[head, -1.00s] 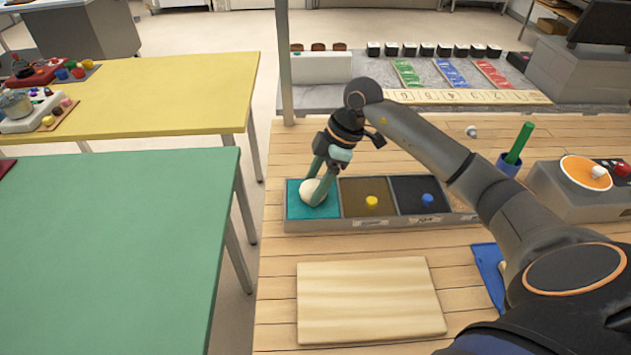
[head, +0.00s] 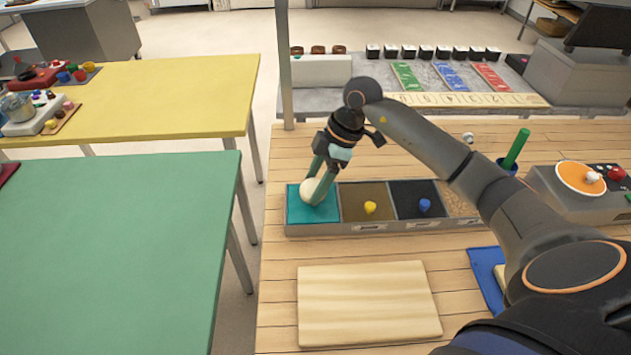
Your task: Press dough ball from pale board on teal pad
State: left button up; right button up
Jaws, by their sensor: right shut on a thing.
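My right gripper (head: 319,181) is shut on the pale dough ball (head: 308,189), with its green fingers on the ball's sides. The ball is at the teal pad (head: 299,215), the left compartment of a grey tray; whether it touches the pad I cannot tell. The pale board (head: 366,303) lies bare in front of the tray. My left gripper is not in view.
The brown pad holds a yellow knob (head: 370,207) and the dark pad a blue knob (head: 424,205). A blue cup with a green stick (head: 517,148) and a grey device with an orange disc (head: 581,178) stand at right. A post (head: 284,70) rises behind the tray.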

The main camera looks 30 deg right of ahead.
aim_at(309, 183)
notch_tip(309, 183, up, 3)
jog(key=shift+r+p, duration=0.2)
jog(key=shift+p, duration=0.9)
jog(key=shift+r, duration=1.3)
